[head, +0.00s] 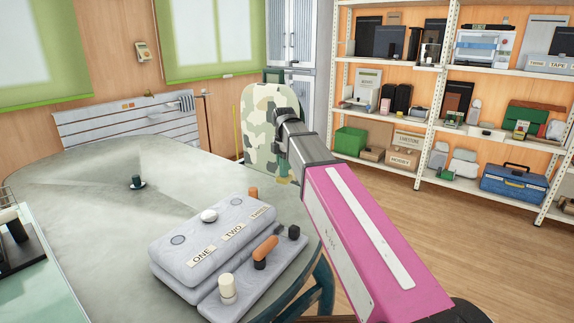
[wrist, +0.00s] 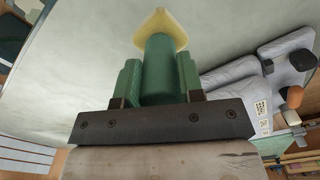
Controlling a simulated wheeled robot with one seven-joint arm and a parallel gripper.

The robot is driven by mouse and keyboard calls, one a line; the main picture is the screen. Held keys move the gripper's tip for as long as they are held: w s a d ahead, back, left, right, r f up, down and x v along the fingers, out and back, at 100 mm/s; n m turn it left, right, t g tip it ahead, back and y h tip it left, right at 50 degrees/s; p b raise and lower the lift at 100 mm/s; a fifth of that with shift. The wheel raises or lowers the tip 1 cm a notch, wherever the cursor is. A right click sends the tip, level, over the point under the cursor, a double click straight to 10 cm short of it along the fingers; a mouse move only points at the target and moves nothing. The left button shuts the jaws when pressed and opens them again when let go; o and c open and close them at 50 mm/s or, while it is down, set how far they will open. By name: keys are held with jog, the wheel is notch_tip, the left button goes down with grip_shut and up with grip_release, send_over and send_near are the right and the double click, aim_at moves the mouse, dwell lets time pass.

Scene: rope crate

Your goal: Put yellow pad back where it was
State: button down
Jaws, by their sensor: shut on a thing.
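The yellow pad is small and partly hidden by my gripper in the head view.
A dark knob (head: 137,182) stands on the table (head: 85,220). A camouflage chair back (head: 262,118) is behind my gripper.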

aim_at(284, 176)
jog(key=shift+f, duration=0.1)
jog(key=shift+f, duration=2.9)
jog(key=shift+f, duration=0.5)
jog(key=c, duration=0.7)
grip_release()
jog(key=shift+o, duration=0.2)
notch_tip(284, 176, up, 11)
jog(key=shift+f, duration=0.1)
